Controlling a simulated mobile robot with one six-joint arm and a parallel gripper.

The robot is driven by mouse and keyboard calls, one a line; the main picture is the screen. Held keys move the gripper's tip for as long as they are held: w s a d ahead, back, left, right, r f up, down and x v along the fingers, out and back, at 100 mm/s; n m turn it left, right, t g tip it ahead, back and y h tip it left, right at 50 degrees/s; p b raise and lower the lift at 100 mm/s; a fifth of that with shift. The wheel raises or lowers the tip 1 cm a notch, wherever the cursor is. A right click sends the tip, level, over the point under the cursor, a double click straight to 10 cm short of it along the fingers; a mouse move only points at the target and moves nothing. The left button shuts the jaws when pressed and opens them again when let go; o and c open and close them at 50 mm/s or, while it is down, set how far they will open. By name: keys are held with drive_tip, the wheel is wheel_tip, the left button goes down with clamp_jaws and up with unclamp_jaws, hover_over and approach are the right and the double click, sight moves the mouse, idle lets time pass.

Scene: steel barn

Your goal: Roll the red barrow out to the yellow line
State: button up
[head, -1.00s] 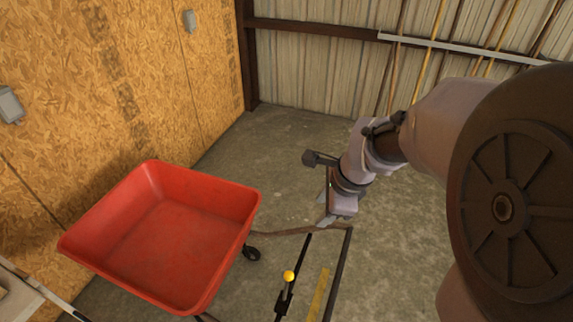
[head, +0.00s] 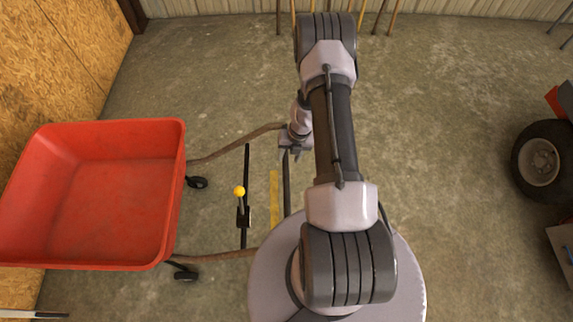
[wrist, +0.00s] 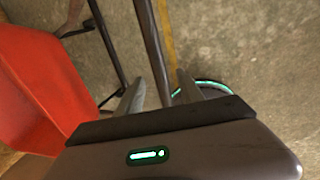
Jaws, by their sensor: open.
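The red barrow (head: 90,190) stands at left in the head view, its tub empty. Two brown handles (head: 225,149) run right from it to a dark crossbar (head: 287,183). A lever with a yellow knob (head: 239,191) sits on an inner black bar. The yellow line (head: 274,200) is a short strip on the floor, between the inner bar and the crossbar as seen from above. My gripper (head: 292,152) is at the crossbar's far end. In the wrist view my gripper (wrist: 161,78) is open, with the crossbar (wrist: 151,40) passing between its fingers; contact cannot be told.
An OSB wall (head: 60,60) is close beyond the barrow at left. Long poles (head: 385,18) lean on the metal back wall. A black-tyred wheel (head: 541,160) of a red machine stands at right. The concrete floor between is clear.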

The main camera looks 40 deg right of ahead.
sight(286, 162)
drive_tip(key=f, duration=0.2)
drive_tip(key=f+b, duration=0.1)
drive_tip(key=f, duration=0.1)
drive_tip(key=shift+w+a, duration=0.25)
drive_tip(key=shift+a, duration=0.05)
drive_tip(key=shift+r, duration=0.1)
clamp_jaws()
idle(1.0)
